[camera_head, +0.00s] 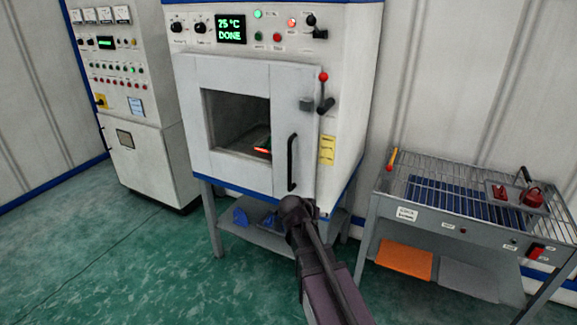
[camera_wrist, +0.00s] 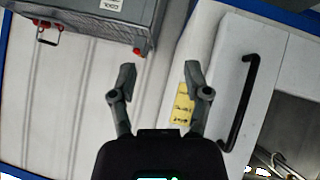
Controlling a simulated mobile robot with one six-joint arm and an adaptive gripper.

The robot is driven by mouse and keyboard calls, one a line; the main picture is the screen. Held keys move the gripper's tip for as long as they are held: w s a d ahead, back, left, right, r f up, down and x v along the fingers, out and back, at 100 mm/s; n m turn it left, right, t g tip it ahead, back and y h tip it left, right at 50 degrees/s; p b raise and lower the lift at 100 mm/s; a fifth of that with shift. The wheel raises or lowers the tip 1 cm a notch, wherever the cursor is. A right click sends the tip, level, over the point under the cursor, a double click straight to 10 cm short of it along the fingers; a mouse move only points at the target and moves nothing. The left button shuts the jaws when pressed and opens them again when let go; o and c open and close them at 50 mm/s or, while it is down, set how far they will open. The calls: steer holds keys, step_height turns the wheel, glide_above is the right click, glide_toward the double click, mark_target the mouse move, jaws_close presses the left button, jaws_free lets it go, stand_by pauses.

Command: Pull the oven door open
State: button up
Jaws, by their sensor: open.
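The oven door (camera_head: 285,108) is a light grey panel with a window, and it looks closed against the oven (camera_head: 345,110). Its black vertical handle (camera_head: 292,162) is on the door's right side; in the wrist view the handle (camera_wrist: 243,103) lies right of my gripper (camera_wrist: 160,82). My gripper is open and empty, its fingers apart and not around the handle. A yellow label (camera_wrist: 183,105) shows behind the right finger. In the head view my arm's end is below the handle, and the fingers cannot be made out. A red-knobbed lever (camera_head: 323,78) is beside the door's right edge.
The oven display (camera_head: 231,29) reads 25 °C DONE. A glowing orange-red piece (camera_head: 263,149) shows through the window. A wire-topped cooling table (camera_head: 450,190) stands to the right, with red items on it. A control cabinet (camera_head: 140,155) is at left. Green floor in front is clear.

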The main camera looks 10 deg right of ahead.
steer(key=w+a+r+t+h+b, duration=0.2)
steer(key=w+a+t+b, duration=0.15)
steer(key=w, duration=0.45)
steer(key=t+y+b, duration=0.2)
steer(key=t, duration=0.5)
glide_toward(289, 159)
steer(key=v, duration=0.3)
steer(key=shift+w+a+r+g, duration=0.15)
steer(key=shift+r+g, duration=0.1)
steer(key=shift+r, duration=0.05)
steer(key=shift+w, duration=0.1)
steer(key=x, duration=1.3)
steer(key=shift+w+d, duration=0.25)
steer(key=shift+d, duration=0.05)
jaws_close()
